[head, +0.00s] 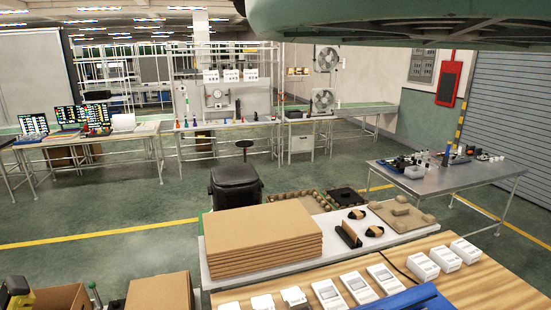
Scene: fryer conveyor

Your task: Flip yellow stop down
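A yellow and dark object (15,290) shows at the lower left corner, cut off by the picture edge. I cannot tell if it is the yellow stop, or whether it is up or down. No other part that looks like a yellow stop shows. My gripper is not in view.
A wooden-topped table (235,297) with white devices (357,288) is at the front right. Stacked cardboard (262,240) lies on a white table behind it. Green floor (120,210) is clear at left.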

